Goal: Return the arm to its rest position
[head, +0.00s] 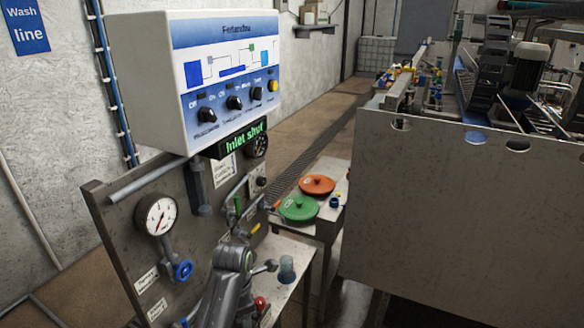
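A grey jointed arm of mine rises from the bottom edge, left of centre, in front of the valve panel (110,225). I take it to be my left arm. Its fingers cannot be made out against the panel fittings, so I cannot tell whether they are open or touching anything. My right arm and gripper do not show. The control box (230,75) above the panel has several black knobs and a yellow button. A green-lit display (244,140) under it reads "Inlet shut".
The panel carries a gauge (156,220), a blue handwheel (183,270) and lever handles. A large steel machine (450,210) fills the right. Floor shows between.

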